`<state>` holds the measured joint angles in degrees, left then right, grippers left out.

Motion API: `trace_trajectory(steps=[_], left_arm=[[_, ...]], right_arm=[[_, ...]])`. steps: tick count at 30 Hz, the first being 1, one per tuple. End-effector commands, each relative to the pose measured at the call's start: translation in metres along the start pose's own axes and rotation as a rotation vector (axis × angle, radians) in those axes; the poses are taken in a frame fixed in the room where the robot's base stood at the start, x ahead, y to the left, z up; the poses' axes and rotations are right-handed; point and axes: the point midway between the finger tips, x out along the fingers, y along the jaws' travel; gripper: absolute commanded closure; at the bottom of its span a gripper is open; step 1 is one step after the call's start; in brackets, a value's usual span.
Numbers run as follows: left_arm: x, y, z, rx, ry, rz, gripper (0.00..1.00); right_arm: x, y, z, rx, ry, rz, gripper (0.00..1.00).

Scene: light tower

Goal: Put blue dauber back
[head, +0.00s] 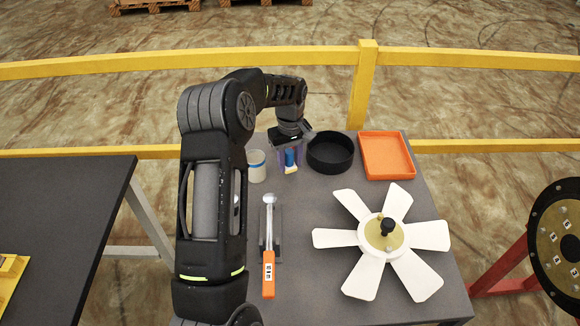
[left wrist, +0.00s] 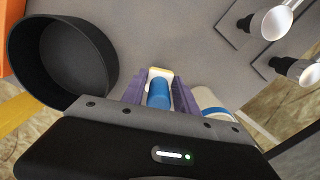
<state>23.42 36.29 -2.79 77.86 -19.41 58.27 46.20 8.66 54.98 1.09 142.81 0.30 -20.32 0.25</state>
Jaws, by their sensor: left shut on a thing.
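The blue dauber (head: 290,158) is a small blue cylinder with a pale yellowish-white end. My left gripper (head: 290,163) is shut on it, near the back of the grey table, between the white cup with a blue band and the black round bin. In the left wrist view the blue dauber (left wrist: 159,92) sits between the purple fingers of my left gripper (left wrist: 160,95), pale end pointing away from the palm. I cannot tell whether its pale end touches the table. My right gripper is not in view.
The white cup (head: 256,170) stands just left of the gripper, the black bin (head: 330,165) just right. An orange tray (head: 408,168) is at the back right. A white fan (head: 360,234) covers the right side. An orange-handled tool (head: 268,272) lies in front.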

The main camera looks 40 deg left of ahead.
Motion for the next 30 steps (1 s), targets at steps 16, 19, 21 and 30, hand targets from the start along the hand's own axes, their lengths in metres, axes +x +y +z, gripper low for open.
trace_trajectory(steps=[16, 19, 21, 30], left_arm=[[0.029, 0.000, 0.000, 0.000, -0.001, 0.000, 1.00], [0.028, 0.000, 0.000, 0.000, 0.000, 0.000, 0.58], [0.028, 0.000, 0.000, 0.000, -0.001, 0.000, 0.52], [0.028, 0.000, 0.000, 0.000, 0.000, 0.000, 0.43]], right_arm=[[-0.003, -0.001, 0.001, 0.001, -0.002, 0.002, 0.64], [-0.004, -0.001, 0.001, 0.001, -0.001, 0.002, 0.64], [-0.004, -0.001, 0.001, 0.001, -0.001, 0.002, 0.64], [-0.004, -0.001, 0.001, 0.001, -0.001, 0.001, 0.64]])
